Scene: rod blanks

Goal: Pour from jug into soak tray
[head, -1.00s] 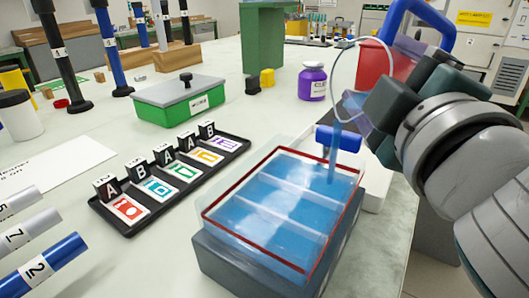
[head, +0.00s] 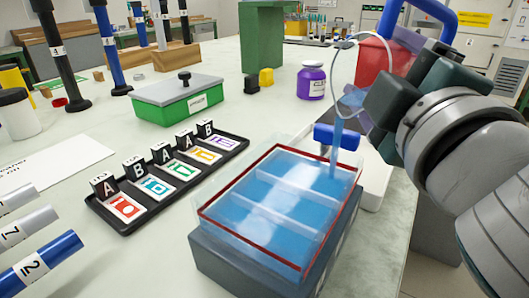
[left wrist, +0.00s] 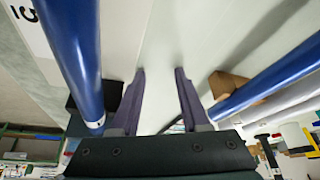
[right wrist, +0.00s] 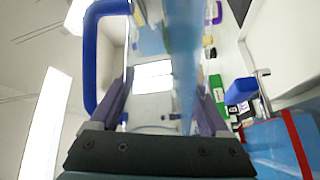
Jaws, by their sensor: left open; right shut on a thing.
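The clear jug (head: 352,98) is tilted over the far right corner of the soak tray (head: 215,222). A blue stream (head: 335,155) falls from it into the tray. My right gripper (head: 374,115) is shut on the jug; the blue handle (head: 420,12) shows above, and also in the right wrist view (right wrist: 96,60). The tray is clear, with cross dividers and a red line round its upper wall. It holds blue liquid with its surface close below that line. My left gripper (left wrist: 159,75) is open and empty in the left wrist view, close to blue rods.
A black rack of lettered cards (head: 130,215) lies left of the tray. Blue and white rods (head: 45,262) are at lower left. A blue-handled item (head: 337,137) adjoins the tray's far side.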

